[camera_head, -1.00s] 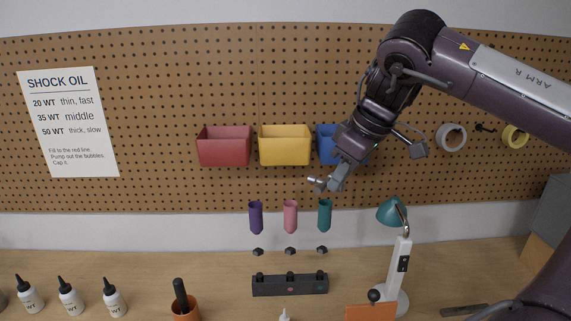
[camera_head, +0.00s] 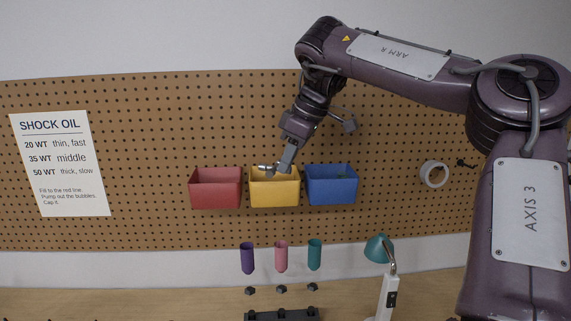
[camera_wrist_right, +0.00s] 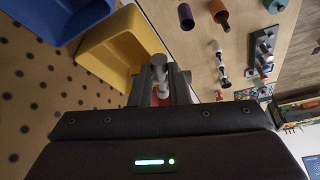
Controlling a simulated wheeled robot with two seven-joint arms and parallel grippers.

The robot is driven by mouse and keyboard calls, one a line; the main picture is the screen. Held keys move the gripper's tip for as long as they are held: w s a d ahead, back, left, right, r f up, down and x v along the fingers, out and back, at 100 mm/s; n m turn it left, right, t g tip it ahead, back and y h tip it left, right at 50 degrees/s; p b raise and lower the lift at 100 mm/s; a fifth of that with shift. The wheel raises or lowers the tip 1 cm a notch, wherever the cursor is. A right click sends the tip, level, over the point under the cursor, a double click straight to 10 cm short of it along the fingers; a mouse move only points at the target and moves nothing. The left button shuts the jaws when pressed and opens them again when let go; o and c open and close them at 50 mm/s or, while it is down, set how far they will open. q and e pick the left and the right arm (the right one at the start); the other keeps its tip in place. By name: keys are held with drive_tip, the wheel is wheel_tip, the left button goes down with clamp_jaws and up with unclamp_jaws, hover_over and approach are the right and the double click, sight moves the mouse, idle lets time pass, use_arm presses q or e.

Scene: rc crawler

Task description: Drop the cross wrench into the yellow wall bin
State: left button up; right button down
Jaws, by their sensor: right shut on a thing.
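The yellow wall bin (camera_head: 274,191) hangs on the pegboard between a red bin and a blue bin. My right gripper (camera_head: 284,168) is at the top opening of the yellow bin, its fingers pointing down. It is shut on the silvery cross wrench (camera_head: 266,168), which shows as a small metal piece at the bin's rim. In the right wrist view the cross wrench (camera_wrist_right: 159,75) sits between the fingertips, beside the yellow bin (camera_wrist_right: 122,62). Most of the wrench is hidden by the fingers. My left gripper is not in view.
The red bin (camera_head: 216,189) is left of the yellow one and the blue bin (camera_head: 331,186) is right. Purple, pink and teal tubes (camera_head: 281,256) hang below. A teal lamp (camera_head: 379,249) stands at the lower right. A tape roll (camera_head: 434,174) hangs at right.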

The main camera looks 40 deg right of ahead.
drive_tip(key=w+d+f+p, duration=0.3)
drive_tip(key=w, duration=0.1)
drive_tip(key=shift+d+f, duration=0.25)
drive_tip(key=shift+f, duration=0.1)
wheel_tip(320, 180, down, 2)
drive_tip(key=shift+f+p, duration=0.2)
drive_tip(key=shift+p, duration=0.8)
drive_tip(key=shift+w+d+f+p, duration=0.1)
drive_tip(key=shift+f+p, duration=0.05)
drive_tip(key=shift+p, duration=0.2)
drive_tip(key=shift+w+f, duration=0.1)
drive_tip(key=shift+f, duration=0.15)
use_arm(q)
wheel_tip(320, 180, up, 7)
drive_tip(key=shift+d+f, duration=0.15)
use_arm(e)
drive_tip(key=shift+f, duration=0.1)
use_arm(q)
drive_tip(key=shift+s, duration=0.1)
